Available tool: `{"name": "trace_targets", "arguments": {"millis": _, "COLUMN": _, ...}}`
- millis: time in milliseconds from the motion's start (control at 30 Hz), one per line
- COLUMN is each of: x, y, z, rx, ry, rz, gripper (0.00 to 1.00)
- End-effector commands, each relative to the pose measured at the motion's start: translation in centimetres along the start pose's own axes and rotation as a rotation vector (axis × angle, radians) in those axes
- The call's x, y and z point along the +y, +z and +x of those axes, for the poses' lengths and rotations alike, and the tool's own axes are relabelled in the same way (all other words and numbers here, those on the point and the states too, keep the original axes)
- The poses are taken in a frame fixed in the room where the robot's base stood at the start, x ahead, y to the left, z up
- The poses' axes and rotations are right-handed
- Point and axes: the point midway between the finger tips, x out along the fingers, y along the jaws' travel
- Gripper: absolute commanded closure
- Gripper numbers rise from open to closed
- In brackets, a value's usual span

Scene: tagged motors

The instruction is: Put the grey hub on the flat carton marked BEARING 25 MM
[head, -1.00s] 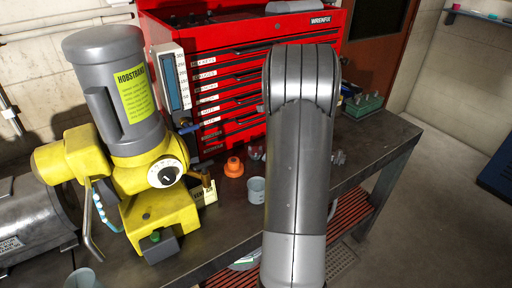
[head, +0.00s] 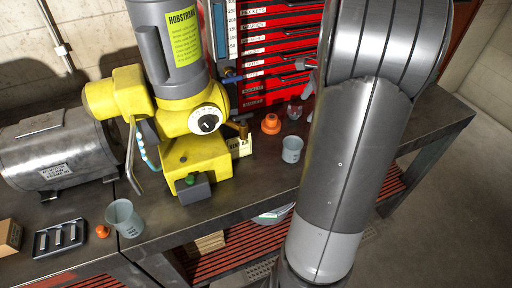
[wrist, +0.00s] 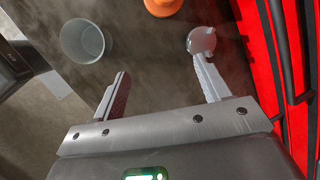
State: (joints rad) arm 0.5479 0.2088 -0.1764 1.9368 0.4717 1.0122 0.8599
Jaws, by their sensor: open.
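I cannot pick out a grey hub for certain in either view. No legible BEARING 25 MM marking shows; a plain brown carton (head: 9,237) is cut off at the left edge of the head view. My gripper (wrist: 160,68) is open with nothing between its fingers, above the dark bench. A small, round, glassy-looking thing (wrist: 201,41) lies beyond the right fingertip; whether they touch is unclear. In the head view my forearm covers most of the gripper and part of the bench.
A pale cup (head: 291,149) and orange cone-shaped piece (head: 271,123) stand near my gripper. A yellow and grey machine (head: 195,150) stands left, the red tool chest (head: 265,50) behind. A second cup (head: 125,218) and dark tray (head: 59,239) sit lower left.

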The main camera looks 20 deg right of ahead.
Motion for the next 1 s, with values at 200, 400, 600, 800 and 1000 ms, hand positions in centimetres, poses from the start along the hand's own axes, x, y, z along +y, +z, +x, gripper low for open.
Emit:
{"name": "trace_targets", "arguments": {"millis": 200, "x": 4.0, "y": 9.1, "z": -3.2, "rx": 0.054, "ry": -0.014, "rz": -0.46, "gripper": 0.3}}
{"name": "trace_targets", "arguments": {"millis": 400, "x": 8.9, "y": 15.0, "z": -5.3, "rx": 0.116, "ry": -0.025, "rz": -0.869, "gripper": 0.3}}
{"name": "trace_targets", "arguments": {"millis": 600, "x": 14.2, "y": 19.0, "z": -6.6, "rx": 0.193, "ry": -0.037, "rz": -1.261, "gripper": 0.3}}
{"name": "trace_targets", "arguments": {"millis": 800, "x": 19.3, "y": 21.2, "z": -7.2, "rx": 0.287, "ry": -0.047, "rz": -1.629, "gripper": 0.3}}
{"name": "trace_targets", "arguments": {"millis": 1000, "x": 22.0, "y": 21.8, "z": -7.3, "rx": 0.354, "ry": -0.049, "rz": -1.835, "gripper": 0.3}}
